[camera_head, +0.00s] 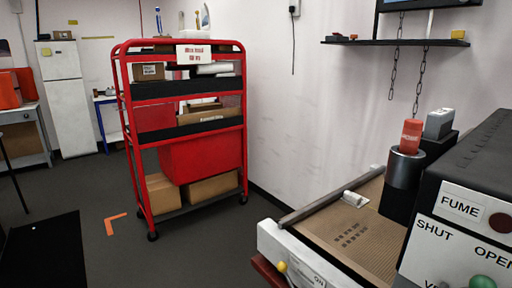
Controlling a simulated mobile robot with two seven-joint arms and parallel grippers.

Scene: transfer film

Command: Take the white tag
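A small white piece (354,198), perhaps a tag, lies on the brown ribbed surface (375,222) of the bench at the right. I cannot tell from the picture which of these is the white tag. Neither of my grippers shows in the head view.
A shelf (395,43) is on the wall. A white fridge (66,100) stands far left.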

